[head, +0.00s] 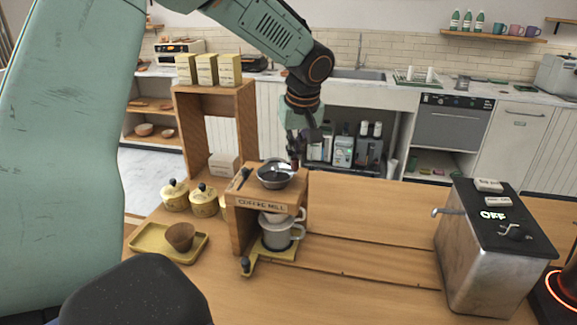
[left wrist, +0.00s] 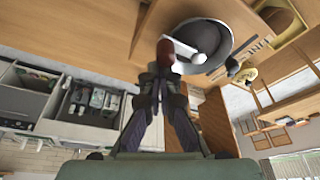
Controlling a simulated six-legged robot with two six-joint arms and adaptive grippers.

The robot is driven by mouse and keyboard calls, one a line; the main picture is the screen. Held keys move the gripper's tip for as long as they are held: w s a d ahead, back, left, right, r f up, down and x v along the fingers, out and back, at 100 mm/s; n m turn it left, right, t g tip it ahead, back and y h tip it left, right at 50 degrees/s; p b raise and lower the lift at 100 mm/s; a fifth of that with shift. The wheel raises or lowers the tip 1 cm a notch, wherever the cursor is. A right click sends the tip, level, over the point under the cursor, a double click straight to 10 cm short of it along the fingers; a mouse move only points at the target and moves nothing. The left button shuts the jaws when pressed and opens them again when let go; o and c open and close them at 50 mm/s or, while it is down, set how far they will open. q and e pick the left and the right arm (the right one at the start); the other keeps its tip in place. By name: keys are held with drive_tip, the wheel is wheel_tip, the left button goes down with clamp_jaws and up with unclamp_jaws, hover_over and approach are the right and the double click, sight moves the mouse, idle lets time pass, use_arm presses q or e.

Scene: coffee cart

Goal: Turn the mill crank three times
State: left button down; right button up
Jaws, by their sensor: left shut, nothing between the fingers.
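The coffee mill (head: 262,206) is a wooden stand with a "COFFEE MILL" label and a dark round hopper (head: 271,180) on top. The hopper also shows in the left wrist view (left wrist: 222,25). A pale crank arm (left wrist: 190,52) ends in a dark red knob (left wrist: 166,55). My left gripper (head: 295,157) points down at the hopper's back right side. In the left wrist view its fingers (left wrist: 160,78) are shut and empty, right by the knob; I cannot tell whether they touch it. My right gripper is not in view.
A grey jug (head: 277,234) stands inside the mill stand. A yellow tray (head: 150,247) with a brown cup is to its left, near several lidded jars (head: 204,202). A metal box marked OFF (head: 480,265) stands at right. The tabletop between is clear.

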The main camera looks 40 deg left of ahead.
use_arm(q)
drive_tip(key=shift+w+a, duration=0.35)
drive_tip(key=shift+a, duration=0.15)
drive_tip(key=shift+p+v, duration=1)
drive_tip(key=shift+v, duration=0.05)
wheel_tip(320, 180, up, 5)
drive_tip(key=p, duration=0.3)
drive_tip(key=shift+w+a+p, duration=0.15)
drive_tip(key=shift+p, duration=0.25)
